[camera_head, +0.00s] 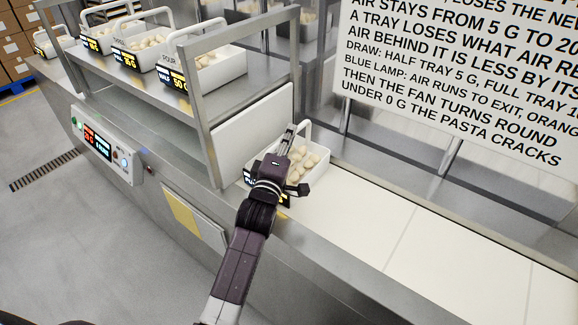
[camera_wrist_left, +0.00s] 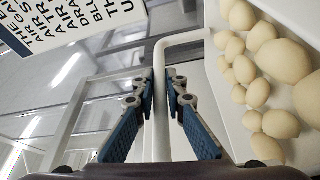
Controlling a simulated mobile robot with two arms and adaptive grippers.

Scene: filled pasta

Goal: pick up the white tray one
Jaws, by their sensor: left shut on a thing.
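A white tray (camera_head: 322,163) full of pale filled pasta stands at the left end of the white-tiled belt, beside a white panel. Its black label is mostly hidden behind my arm, so I cannot read its number. My left gripper (camera_head: 288,140) is over the tray, shut on its white handle. In the left wrist view the handle (camera_wrist_left: 162,60) runs between the blue-padded fingers of the gripper (camera_wrist_left: 160,95), with the pasta (camera_wrist_left: 260,80) to the right. My right gripper is not in view.
Several similar trays stand on the metal shelf at upper left, the nearest marked FOUR (camera_head: 232,72). A metal frame post (camera_head: 200,125) and the white panel (camera_head: 255,130) are close on the left. A large sign (camera_head: 465,80) hangs behind. The belt (camera_head: 440,245) is clear to the right.

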